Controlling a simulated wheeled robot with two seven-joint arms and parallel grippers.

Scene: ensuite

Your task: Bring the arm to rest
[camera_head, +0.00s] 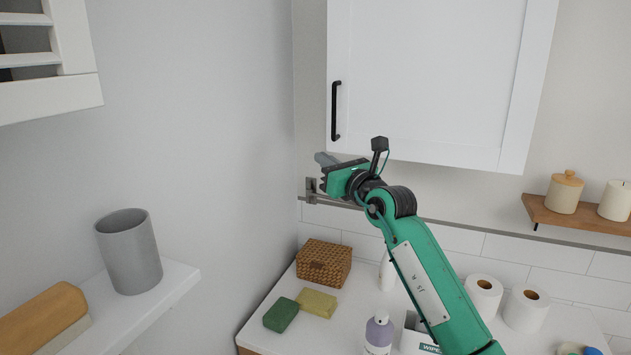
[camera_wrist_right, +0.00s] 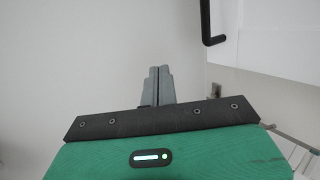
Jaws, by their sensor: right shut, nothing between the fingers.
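My right arm is green and reaches up from the lower right in the head view. Its right gripper (camera_head: 326,160) is in front of the wall, just below and left of the white cabinet door (camera_head: 430,75). In the right wrist view the two grey fingers of the gripper (camera_wrist_right: 158,84) lie together, shut, with nothing between them. The door's black handle (camera_head: 336,110) is above the gripper and apart from it; it also shows at the top right of the wrist view (camera_wrist_right: 208,25). My left gripper is not in view.
Below the arm, a white counter (camera_head: 268,333) holds a wicker basket (camera_head: 324,263), green sponge (camera_head: 280,315), yellow sponge (camera_head: 317,303), bottle (camera_head: 379,334) and paper rolls (camera_head: 526,309). A grey cup (camera_head: 129,252) stands on a left shelf. A wooden shelf (camera_head: 585,220) is at right.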

